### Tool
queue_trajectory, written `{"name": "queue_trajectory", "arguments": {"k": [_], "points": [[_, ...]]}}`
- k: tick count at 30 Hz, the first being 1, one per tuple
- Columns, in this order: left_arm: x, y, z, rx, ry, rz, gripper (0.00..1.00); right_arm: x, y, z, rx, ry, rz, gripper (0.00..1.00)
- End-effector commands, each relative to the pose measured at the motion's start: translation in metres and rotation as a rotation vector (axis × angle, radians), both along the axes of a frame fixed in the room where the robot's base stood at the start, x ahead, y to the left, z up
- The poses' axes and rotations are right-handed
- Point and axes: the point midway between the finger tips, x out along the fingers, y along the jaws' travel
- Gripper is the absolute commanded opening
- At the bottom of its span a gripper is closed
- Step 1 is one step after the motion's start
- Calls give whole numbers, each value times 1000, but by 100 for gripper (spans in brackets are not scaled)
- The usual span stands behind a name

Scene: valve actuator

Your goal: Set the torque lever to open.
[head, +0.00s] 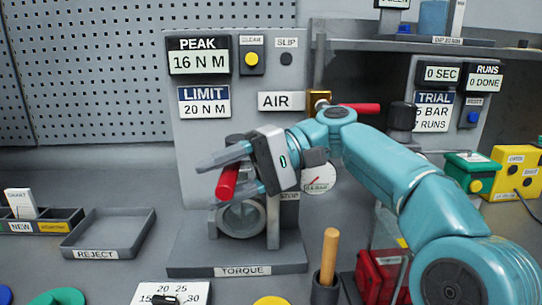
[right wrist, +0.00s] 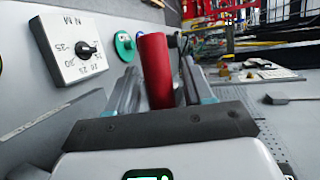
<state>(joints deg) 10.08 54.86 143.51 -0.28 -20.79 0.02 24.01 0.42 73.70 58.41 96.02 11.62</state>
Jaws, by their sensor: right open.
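The torque lever's red handle (head: 228,181) shows at the torque stand (head: 240,257), in front of the round valve body (head: 241,218). My right gripper (head: 222,178) is open, with its fingers on either side of the red handle. In the right wrist view the red handle (right wrist: 154,70) stands between the two fingers of my right gripper (right wrist: 156,88). I cannot tell whether a finger touches it. My gripper and arm hide part of the lever and any markings there. My left gripper is not in view.
The panel behind reads PEAK 16 N M (head: 197,56) and LIMIT 20 N M (head: 204,103). A red AIR lever (head: 362,108) is behind my right arm. A wooden-handled tool (head: 329,250) stands in front. A REJECT tray (head: 108,235) lies left. A torque dial (right wrist: 80,48) is nearby.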

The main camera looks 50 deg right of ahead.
Motion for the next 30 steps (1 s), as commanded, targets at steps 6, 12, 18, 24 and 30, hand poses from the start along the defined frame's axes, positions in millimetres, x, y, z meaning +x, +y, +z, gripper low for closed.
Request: {"name": "queue_trajectory", "arguments": {"k": [6, 12, 18, 24, 30], "points": [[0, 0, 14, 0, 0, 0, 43, -14, -36, 13, 0, 1, -8, 51], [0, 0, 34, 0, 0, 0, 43, -35, -86, 28, -1, 2, -11, 51], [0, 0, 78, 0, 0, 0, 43, -45, -108, 41, 0, 5, -6, 51], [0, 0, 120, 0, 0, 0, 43, -53, -121, 45, 3, 3, -5, 51], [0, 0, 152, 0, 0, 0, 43, -57, -135, 45, 0, 3, -7, 51]]}}
